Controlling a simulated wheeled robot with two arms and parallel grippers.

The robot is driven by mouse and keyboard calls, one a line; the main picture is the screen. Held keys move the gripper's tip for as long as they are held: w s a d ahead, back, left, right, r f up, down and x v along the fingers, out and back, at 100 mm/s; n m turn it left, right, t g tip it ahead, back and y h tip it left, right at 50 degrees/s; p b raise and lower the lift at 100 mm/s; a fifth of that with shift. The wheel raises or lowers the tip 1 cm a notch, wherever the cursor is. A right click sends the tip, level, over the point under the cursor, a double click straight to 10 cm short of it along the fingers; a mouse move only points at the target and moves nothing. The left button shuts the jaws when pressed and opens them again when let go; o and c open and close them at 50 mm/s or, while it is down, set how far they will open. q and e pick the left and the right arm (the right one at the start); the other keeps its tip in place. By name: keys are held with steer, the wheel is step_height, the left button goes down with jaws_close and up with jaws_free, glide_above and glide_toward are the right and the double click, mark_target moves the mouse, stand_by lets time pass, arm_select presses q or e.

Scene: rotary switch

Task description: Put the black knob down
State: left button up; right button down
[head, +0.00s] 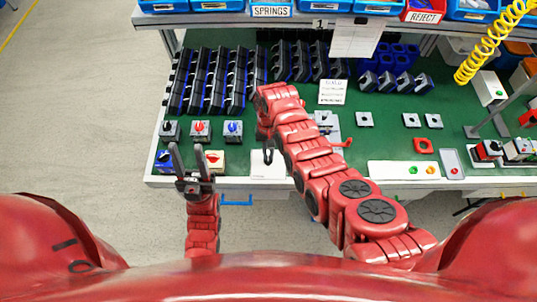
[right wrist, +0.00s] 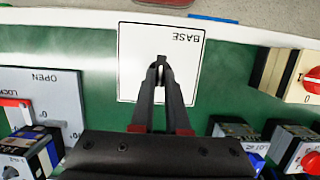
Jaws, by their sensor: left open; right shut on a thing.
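My right gripper (head: 268,156) is over the front edge of the green bench, above a white plate (head: 262,171). In the right wrist view the fingers (right wrist: 161,76) are nearly together, pointing at the plate marked BASE (right wrist: 134,62). They are shut on a small black knob (right wrist: 162,61) at their tips, mostly hidden by the fingers. I cannot tell whether the knob touches the plate. My left gripper (head: 190,152) is open and empty, with its two fingers apart, near the bench's front left edge.
Switch boxes with red and blue knobs (head: 200,129) stand left of the plate. A grey fixture marked OPEN and LOCK (right wrist: 52,85) is beside the plate in the right wrist view.

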steer(key=shift+w+x, duration=0.2)
steer(key=shift+x, duration=0.65)
steer(key=shift+f, duration=0.2)
steer(key=c, duration=1.4)
jaws_free()
steer(key=shift+f+b, duration=0.1)
steer(key=shift+b, duration=0.2)
steer(key=o, duration=0.5)
